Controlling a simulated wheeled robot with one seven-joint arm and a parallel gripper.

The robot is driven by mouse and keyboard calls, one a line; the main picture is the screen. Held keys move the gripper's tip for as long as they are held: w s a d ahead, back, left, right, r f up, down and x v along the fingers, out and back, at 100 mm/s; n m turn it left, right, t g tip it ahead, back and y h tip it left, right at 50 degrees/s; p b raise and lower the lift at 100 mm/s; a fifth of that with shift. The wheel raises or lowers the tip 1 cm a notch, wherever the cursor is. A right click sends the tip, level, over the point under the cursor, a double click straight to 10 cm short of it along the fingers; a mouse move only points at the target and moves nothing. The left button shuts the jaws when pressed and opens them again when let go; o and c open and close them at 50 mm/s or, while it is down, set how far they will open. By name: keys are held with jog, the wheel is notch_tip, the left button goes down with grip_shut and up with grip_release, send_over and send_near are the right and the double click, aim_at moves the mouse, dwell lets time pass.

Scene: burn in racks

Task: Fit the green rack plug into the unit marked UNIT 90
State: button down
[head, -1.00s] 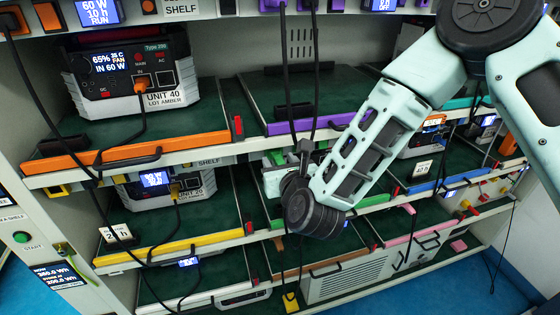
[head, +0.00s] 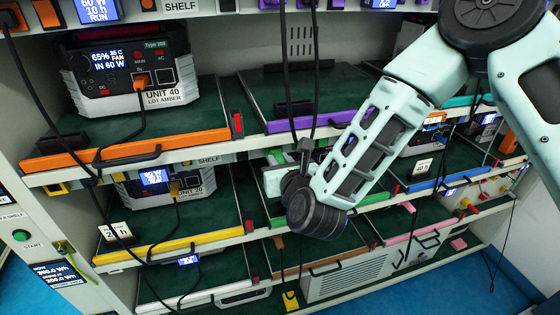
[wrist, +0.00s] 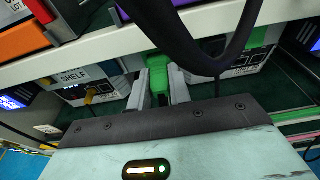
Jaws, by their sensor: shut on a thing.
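In the wrist view, my gripper (wrist: 159,88) is shut on the green rack plug (wrist: 158,72), which sits upright between the two pale fingers. The plug's far end points at the front of a grey and white unit (wrist: 215,60) inside the shelf bay. I cannot tell whether the plug touches a socket. The unit's marking is too small and partly covered to read.
A thick dark cable (wrist: 190,50) loops close in front of my gripper. A shelf edge (wrist: 100,47) runs just above it. UNIT 40 (head: 135,70), with an orange plug, stands on the upper left shelf. UNIT 20 (head: 170,187), with a yellow plug, stands below it.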

jog(key=shift+s+d+b, duration=0.2)
jog(key=shift+s+b, duration=0.1)
jog(key=shift+s, duration=0.3)
dwell(0.8)
jog(key=shift+b+v, duration=0.3)
jog(key=shift+v, duration=0.75)
jog(key=shift+f, duration=0.15)
